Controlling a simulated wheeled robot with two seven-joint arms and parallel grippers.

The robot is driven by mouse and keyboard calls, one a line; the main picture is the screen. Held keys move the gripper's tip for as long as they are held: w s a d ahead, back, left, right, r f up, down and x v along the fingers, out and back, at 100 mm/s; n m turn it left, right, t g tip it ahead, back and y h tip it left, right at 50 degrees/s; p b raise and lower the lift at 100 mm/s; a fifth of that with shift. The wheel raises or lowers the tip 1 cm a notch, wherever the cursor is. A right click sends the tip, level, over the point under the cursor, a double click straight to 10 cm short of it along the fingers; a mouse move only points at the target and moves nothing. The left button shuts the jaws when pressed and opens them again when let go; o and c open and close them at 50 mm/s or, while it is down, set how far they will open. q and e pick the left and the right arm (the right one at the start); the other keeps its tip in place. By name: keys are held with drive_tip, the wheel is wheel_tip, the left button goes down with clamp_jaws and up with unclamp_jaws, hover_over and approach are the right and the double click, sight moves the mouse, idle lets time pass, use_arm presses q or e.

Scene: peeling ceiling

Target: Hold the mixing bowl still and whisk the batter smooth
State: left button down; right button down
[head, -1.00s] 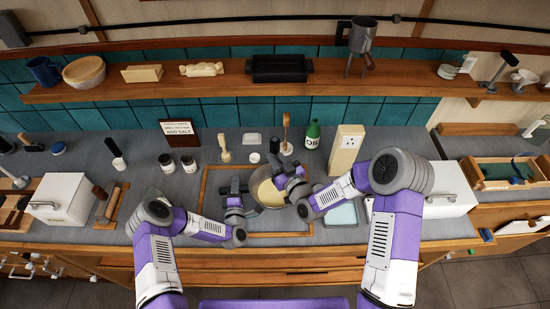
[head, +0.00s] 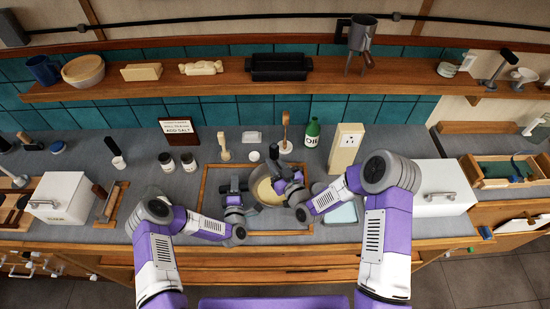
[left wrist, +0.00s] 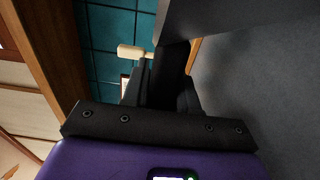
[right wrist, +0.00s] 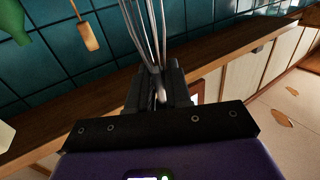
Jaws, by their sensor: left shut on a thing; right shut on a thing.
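The steel mixing bowl (head: 272,201) stands on the wood-edged grey counter area in the head view, with pale yellow batter (head: 265,190) inside. My left gripper (head: 242,187) is shut on the bowl's left side. In the left wrist view, the grey bowl wall (left wrist: 215,15) fills the top beside the fingers. My right gripper (head: 287,177) is over the bowl's right side. In the right wrist view it is shut on the whisk (right wrist: 150,40), whose wire loops show at the top. In the head view my right gripper hides most of the whisk and part of the batter.
Behind the bowl stand a wooden tool (head: 285,130), a green oil bottle (head: 312,133), a cream box (head: 345,148) and a small sign (head: 179,130). Two jars (head: 188,162) are to the left. A pale blue tray (head: 344,213) lies close on the right.

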wheel_tip(320, 180, down, 5)
drive_tip(key=shift+r, duration=0.2)
idle(0.3)
